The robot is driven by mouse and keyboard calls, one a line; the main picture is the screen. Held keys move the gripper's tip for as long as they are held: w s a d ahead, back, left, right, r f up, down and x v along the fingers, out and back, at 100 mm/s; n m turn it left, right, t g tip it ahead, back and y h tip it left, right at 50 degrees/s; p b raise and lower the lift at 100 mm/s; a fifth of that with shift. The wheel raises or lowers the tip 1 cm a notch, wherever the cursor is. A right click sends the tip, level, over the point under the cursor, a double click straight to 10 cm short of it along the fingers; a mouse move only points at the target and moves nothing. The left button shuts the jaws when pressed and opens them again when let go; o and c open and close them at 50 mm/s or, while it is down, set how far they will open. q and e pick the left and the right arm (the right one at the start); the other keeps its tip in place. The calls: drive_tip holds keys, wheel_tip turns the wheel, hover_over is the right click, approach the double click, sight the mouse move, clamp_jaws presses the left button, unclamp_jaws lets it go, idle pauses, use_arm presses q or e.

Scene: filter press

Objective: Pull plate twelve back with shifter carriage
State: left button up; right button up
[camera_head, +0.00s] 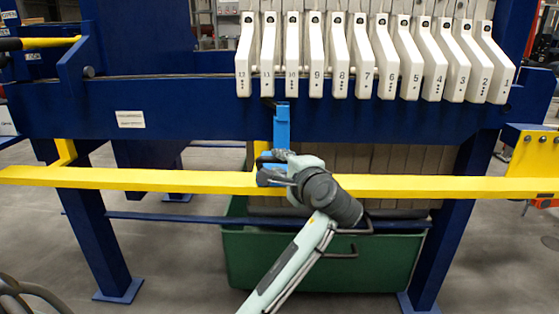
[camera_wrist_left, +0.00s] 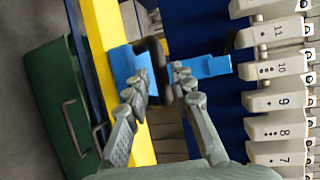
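The plates hang in a row with numbered white handles; plate twelve (camera_head: 244,60) is the leftmost in the head view. The shifter carriage (camera_head: 282,124) is a blue upright block at the yellow rail, under the handles of plates eleven and ten. In the left wrist view the carriage (camera_wrist_left: 205,67) reaches from the rail toward plate ten's handle, with a dark loop handle (camera_wrist_left: 153,45). My left gripper (camera_head: 272,170) is at the carriage's lower end. In the wrist view its fingers (camera_wrist_left: 162,86) close around the dark loop handle. Plate twelve is not clearly visible there. My right gripper is not in view.
A yellow rail (camera_head: 130,179) runs across the front of the blue press frame (camera_head: 190,108). A green bin (camera_head: 290,260) with bar handles stands under the press. The rail is clear to the left of the carriage.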

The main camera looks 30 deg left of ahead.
use_arm(q)
drive_tip(key=shift+x, duration=1.45)
drive_tip(key=shift+w, duration=0.1)
clamp_jaws()
